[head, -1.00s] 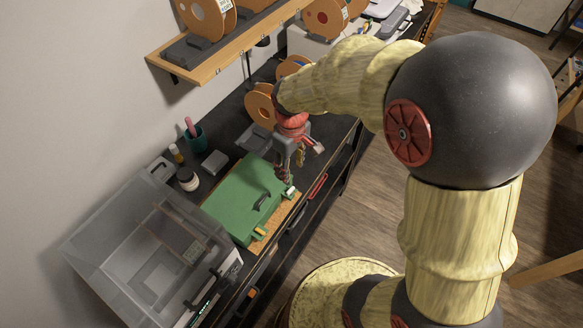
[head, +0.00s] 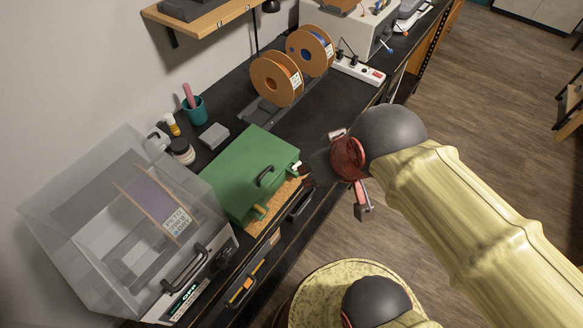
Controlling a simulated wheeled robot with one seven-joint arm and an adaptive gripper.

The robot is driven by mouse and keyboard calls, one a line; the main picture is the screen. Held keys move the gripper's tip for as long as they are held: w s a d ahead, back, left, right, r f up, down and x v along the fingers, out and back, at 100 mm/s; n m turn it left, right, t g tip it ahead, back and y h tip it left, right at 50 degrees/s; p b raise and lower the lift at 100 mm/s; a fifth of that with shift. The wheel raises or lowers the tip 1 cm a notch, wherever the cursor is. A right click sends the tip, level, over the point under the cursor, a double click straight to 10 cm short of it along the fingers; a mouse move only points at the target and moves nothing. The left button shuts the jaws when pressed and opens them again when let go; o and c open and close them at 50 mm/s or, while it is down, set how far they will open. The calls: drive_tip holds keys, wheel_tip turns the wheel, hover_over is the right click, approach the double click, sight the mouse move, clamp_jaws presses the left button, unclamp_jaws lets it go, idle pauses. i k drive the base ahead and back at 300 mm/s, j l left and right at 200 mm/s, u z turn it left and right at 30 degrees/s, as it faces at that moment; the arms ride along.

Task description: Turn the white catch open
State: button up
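A green case (head: 240,180) with a dark handle on its lid sits on the dark workbench, its lid down. The small white catch (head: 297,166) is on its front edge, at the right end. A yellow-orange catch (head: 259,212) is on the same edge, further left. My gripper (head: 316,170) is just right of the white catch, by the bench's front edge. My wrist hides most of its fingers, so I cannot tell their opening or whether they touch the catch. The catch's exact angle is too small to read.
A clear-lidded machine (head: 130,230) stands left of the case. Behind are a teal cup (head: 195,110), a jar (head: 182,150) and a grey block (head: 213,135). Orange spools (head: 276,78) stand further back. The bench right of the case is clear up to a power strip (head: 358,70).

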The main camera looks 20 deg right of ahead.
sight(294, 169)
drive_tip(key=u, duration=0.5)
drive_tip(key=l+u, duration=0.15)
drive_tip(key=u, duration=0.35)
drive_tip(key=l+u, duration=0.1)
drive_tip(key=u, duration=0.4)
drive_tip(key=l+u, duration=0.15)
drive_tip(key=u, duration=0.35)
drive_tip(key=k+l+u, duration=0.2)
drive_tip(key=l+u, duration=0.25)
drive_tip(key=k+l+u, duration=0.3)
drive_tip(key=l+u, duration=0.15)
drive_tip(key=k+l+u, duration=0.35)
drive_tip(key=u, duration=0.15)
drive_tip(key=k+l, duration=0.6)
drive_tip(key=k, duration=0.1)
